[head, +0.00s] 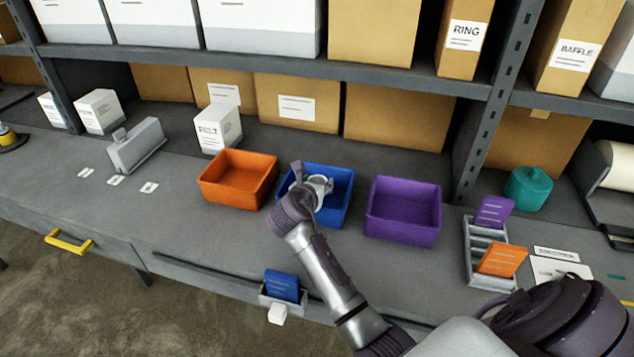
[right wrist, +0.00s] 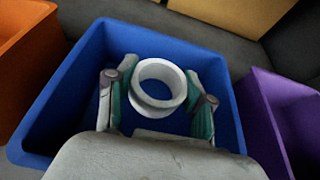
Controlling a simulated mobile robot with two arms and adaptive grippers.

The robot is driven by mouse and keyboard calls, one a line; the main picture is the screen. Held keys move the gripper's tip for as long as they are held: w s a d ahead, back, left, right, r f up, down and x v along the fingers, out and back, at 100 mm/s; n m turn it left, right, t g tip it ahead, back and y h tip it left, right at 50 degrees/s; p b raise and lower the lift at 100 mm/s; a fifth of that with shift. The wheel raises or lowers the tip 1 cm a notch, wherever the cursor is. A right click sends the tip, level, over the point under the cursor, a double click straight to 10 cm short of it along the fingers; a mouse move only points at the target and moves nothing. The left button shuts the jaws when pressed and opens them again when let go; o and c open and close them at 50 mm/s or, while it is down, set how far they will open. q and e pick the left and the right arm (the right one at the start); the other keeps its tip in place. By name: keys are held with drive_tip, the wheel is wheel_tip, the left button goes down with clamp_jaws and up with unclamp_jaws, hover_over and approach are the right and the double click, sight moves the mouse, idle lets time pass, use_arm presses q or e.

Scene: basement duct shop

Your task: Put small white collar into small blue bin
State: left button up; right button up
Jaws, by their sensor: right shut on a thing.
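The small white collar (right wrist: 158,84) is a short white ring with a flange. In the right wrist view my right gripper (right wrist: 160,100) is shut on it, with one green-padded finger on each side. The collar is over the opening of the small blue bin (right wrist: 62,103); I cannot tell whether it touches the bin's floor. In the head view the blue bin (head: 337,208) stands on the bench between two other bins. My right gripper (head: 314,186) reaches over it and partly covers the collar. My left gripper is not in view.
An orange bin (head: 221,196) stands left of the blue bin and a purple bin (head: 401,232) right of it. A grey rack (head: 474,262) with purple and orange cards is farther right, near a teal container (head: 528,187). Shelves with boxes rise behind. The bench's left front is mostly clear.

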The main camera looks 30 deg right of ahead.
drive_tip(key=shift+s+a+f, duration=0.1)
drive_tip(key=shift+f, duration=0.5)
drive_tip(key=o, duration=1)
drive_tip(key=shift+f, duration=0.1)
drive_tip(key=shift+s+f, duration=0.1)
drive_tip(key=shift+r, duration=0.4)
drive_tip(key=v, duration=0.8)
drive_tip(key=r+v, duration=0.1)
drive_tip(key=v, duration=0.3)
drive_tip(key=shift+b, duration=0.4)
drive_tip(key=shift+f, duration=0.1)
